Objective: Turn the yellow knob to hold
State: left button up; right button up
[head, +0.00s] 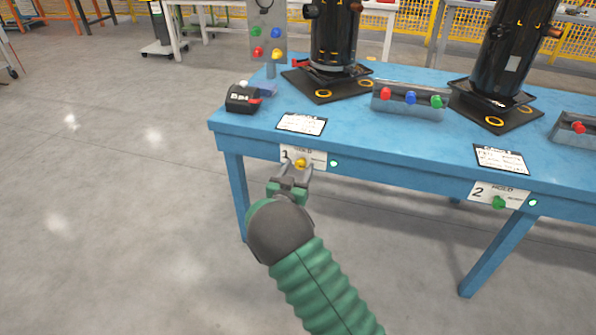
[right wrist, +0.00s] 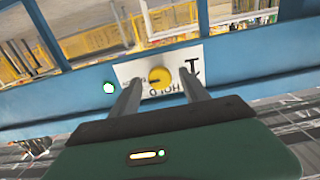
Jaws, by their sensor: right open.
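The yellow knob (head: 301,163) sits on a white plate (head: 318,162) marked 1 and HOLD, on the front edge of the blue table. In the right wrist view the yellow knob (right wrist: 159,77) shows between and beyond the fingertips, with the white plate (right wrist: 128,68) around it; the picture is upside down. My right gripper (head: 290,174) is open and empty, just in front of the knob and slightly below it in the head view. I cannot tell whether a finger touches the knob. My left gripper is not in view.
A green knob (head: 499,202) sits on a second plate marked 2, at the right. A green light (head: 334,163) is beside the first plate. The blue table (head: 400,150) bears black compressors (head: 333,40), knob boxes and cards. The floor at the left is clear.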

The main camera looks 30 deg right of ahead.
grip_shut()
jog(key=shift+a, duration=0.1)
